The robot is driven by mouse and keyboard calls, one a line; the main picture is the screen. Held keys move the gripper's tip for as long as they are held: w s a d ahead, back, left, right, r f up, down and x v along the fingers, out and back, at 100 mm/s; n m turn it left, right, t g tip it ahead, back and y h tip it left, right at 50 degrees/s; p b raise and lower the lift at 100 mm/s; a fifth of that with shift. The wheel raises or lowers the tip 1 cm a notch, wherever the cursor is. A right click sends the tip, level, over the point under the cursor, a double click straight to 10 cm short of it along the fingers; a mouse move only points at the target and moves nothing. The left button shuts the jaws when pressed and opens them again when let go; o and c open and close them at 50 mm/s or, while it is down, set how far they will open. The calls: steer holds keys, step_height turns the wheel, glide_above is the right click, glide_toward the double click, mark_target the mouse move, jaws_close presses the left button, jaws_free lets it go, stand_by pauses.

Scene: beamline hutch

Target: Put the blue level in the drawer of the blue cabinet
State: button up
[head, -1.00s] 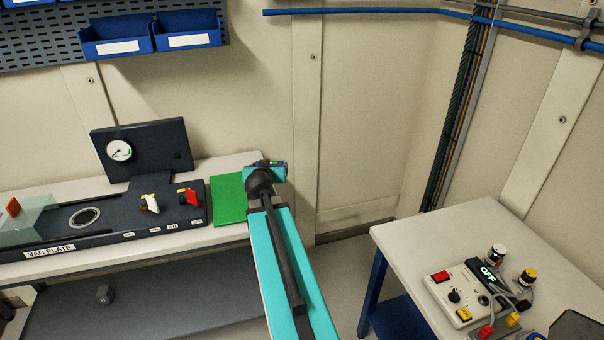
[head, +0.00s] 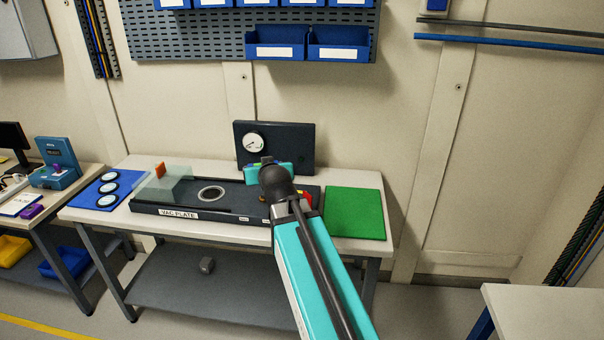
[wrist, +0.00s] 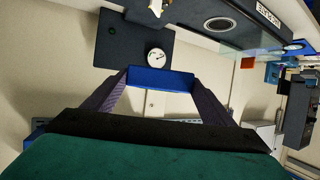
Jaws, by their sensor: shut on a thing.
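My gripper (wrist: 161,82) is shut on the blue level (wrist: 160,76), which spans the gap between the two dark fingertips in the wrist view. In the head view my arm reaches over the vacuum plate bench, and its wrist hides most of the gripper and the level. The blue cabinet and its drawer are not identifiable in either view.
The bench (head: 237,234) carries the vacuum plate (head: 150,208), a dark gauge panel (head: 298,143) and a green mat (head: 355,213). Blue bins (head: 275,48) hang on the pegboard above. Another table (head: 548,311) stands at right, with open floor between.

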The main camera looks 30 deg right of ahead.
steer(key=a+r+n+y, duration=0.2)
steer(key=a+r, duration=0.1)
steer(key=a, duration=0.8)
steer(key=shift+w+a+y, duration=0.15)
steer(key=shift+w+y, duration=0.1)
steer(key=shift+y, duration=0.15)
steer(key=shift+a, duration=0.1)
